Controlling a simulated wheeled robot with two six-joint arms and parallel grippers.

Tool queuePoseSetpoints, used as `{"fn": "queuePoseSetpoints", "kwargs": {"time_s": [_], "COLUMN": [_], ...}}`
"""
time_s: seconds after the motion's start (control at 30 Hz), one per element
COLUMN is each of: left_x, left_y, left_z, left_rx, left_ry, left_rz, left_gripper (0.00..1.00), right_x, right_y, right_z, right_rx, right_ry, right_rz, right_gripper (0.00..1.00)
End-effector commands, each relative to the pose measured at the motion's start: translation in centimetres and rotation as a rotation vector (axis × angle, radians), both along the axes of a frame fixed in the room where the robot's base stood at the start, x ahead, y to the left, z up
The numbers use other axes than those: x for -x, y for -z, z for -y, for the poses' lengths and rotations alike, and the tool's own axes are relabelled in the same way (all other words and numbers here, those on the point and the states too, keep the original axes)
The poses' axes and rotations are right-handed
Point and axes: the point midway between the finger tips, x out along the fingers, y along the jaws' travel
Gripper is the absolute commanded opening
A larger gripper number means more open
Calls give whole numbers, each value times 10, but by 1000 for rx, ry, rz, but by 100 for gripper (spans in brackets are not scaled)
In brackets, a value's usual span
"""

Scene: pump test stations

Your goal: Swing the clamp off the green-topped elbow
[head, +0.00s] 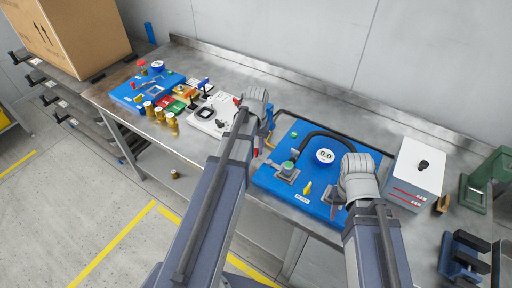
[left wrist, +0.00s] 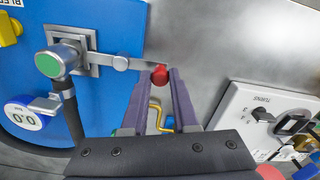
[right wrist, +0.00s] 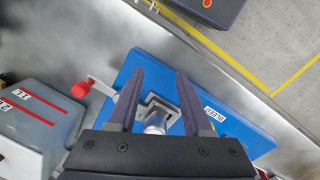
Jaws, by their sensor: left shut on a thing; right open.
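The green-topped elbow (head: 288,166) stands on the blue test station (head: 305,202). In the left wrist view the elbow (left wrist: 62,60) sits at a square metal bracket, with a dark hose leading from it. The clamp's flat metal lever (left wrist: 120,63) runs from this bracket past the station's edge to a red knob (left wrist: 160,75). My left gripper (left wrist: 161,78) is shut on that red knob. My right gripper (right wrist: 160,72) is open over a second bracket with a silver fitting (right wrist: 156,122). That bracket's lever ends in another red knob (right wrist: 82,88), outside the fingers.
A round gauge (head: 325,156) reads 0.0, with a yellow knob (head: 307,188) nearby. A white device (head: 212,115) and another blue station (head: 146,90) stand to the left. A grey-white box (head: 416,172) stands close on the right. The wall is behind.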

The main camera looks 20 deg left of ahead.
Motion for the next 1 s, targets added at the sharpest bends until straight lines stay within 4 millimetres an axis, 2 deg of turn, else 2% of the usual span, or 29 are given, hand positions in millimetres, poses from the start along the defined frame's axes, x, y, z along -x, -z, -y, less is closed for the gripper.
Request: {"fn": "queuePoseSetpoints", "kwargs": {"time_s": [0.73, 1.0], "left_x": [-1, -8], "left_y": [0, 0], "left_z": [0, 1], "left_rx": [0, 0], "left_ry": [11, 132], "left_rz": [0, 0], "left_gripper": [0, 0], "right_x": [0, 0], "right_y": [0, 0], "right_z": [0, 0], "right_rx": [0, 0], "right_ry": [0, 0], "right_rz": [0, 0], "right_gripper": [50, 50]}}
